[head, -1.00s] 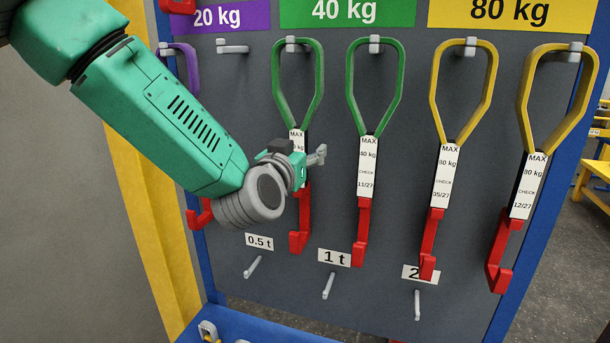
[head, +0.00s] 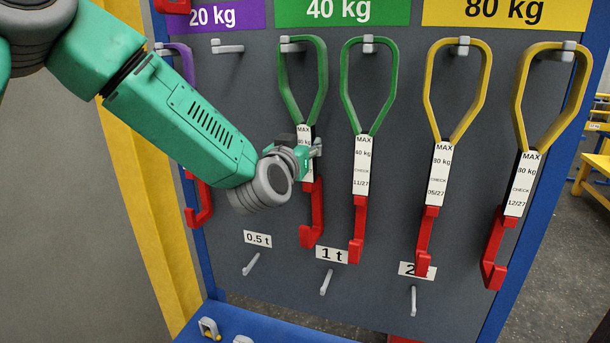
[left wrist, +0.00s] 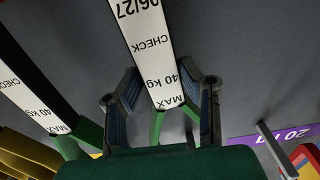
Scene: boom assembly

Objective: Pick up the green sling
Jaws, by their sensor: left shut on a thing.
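Two green slings with white 40 kg labels and red hooks are at the board under the green 40 kg sign. My left gripper (head: 312,150) is shut on the left green sling (head: 323,82) at its label strip, below the loop. In the left wrist view the fingers of my left gripper (left wrist: 160,92) stand on both sides of this sling's label (left wrist: 146,45). The loop's top is by its peg (head: 291,46); I cannot tell whether it still rests on it. The right green sling (head: 345,85) hangs on its own peg. My right gripper is not in view.
Two yellow slings (head: 430,90) (head: 519,95) hang to the right, and a purple sling (head: 188,65) hangs at the left, partly behind my arm. An empty peg (head: 228,47) is under the 20 kg sign. Small pegs (head: 326,282) stick out lower on the board.

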